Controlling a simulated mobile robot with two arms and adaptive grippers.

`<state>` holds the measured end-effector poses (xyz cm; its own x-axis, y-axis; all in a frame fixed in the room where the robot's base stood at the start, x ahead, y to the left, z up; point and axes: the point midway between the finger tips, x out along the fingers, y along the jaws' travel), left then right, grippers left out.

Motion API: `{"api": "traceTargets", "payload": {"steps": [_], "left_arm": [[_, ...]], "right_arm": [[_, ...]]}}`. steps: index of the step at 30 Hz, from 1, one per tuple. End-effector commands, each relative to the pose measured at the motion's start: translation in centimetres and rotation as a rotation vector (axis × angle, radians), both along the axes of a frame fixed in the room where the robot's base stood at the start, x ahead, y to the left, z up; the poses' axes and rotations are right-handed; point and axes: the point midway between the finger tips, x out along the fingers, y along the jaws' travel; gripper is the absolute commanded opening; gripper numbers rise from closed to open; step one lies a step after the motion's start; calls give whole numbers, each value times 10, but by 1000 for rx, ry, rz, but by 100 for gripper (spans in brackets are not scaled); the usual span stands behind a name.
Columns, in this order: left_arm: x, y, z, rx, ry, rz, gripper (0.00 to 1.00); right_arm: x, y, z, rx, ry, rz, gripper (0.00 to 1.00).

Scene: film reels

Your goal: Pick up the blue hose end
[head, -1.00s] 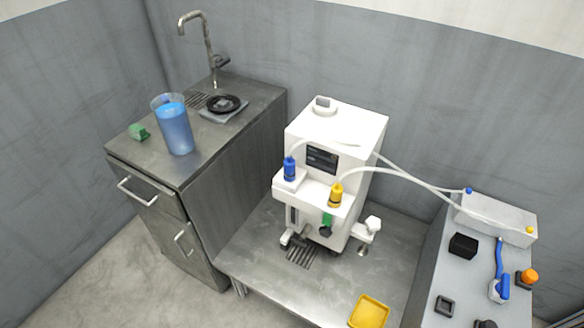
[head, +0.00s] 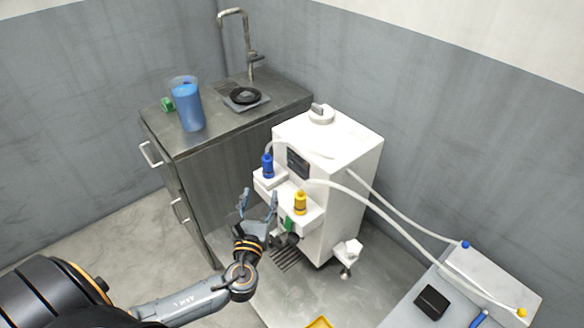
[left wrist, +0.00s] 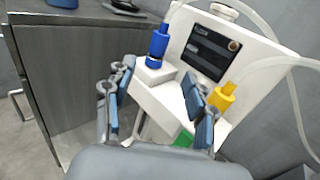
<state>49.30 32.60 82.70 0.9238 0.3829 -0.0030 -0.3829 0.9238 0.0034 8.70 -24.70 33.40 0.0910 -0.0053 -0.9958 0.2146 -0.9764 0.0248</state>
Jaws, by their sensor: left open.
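The blue hose end (head: 267,166) stands upright on a white ledge at the front of the white machine (head: 352,150), with a pale hose running from its top. It also shows in the left wrist view (left wrist: 157,46), beyond and between my fingertips. My left gripper (head: 259,197) is open and empty, just below and in front of the blue hose end, apart from it. Its two fingers also show in the left wrist view (left wrist: 157,84). My right gripper is not in view.
A yellow hose end (head: 300,203) stands close by on the machine's lower right ledge, near my right-hand finger in the left wrist view (left wrist: 222,98). A steel sink cabinet (head: 180,145) with a blue-filled jug (head: 187,108) stands left. A side table (head: 405,309) is at right.

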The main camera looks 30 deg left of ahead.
Motion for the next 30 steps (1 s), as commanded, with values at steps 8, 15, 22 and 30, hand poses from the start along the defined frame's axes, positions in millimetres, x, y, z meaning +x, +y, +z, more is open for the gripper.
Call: {"api": "traceTargets", "payload": {"steps": [8,15,22,30], "left_arm": [[46,19,4,9,-7,2,56],[75,31,2,6,-3,0,56],[95,37,4,5,-4,1,56],[125,49,2,5,-2,1,56]], "right_arm": [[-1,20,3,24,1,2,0],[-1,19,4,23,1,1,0],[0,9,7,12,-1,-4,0],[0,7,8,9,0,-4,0]]}}
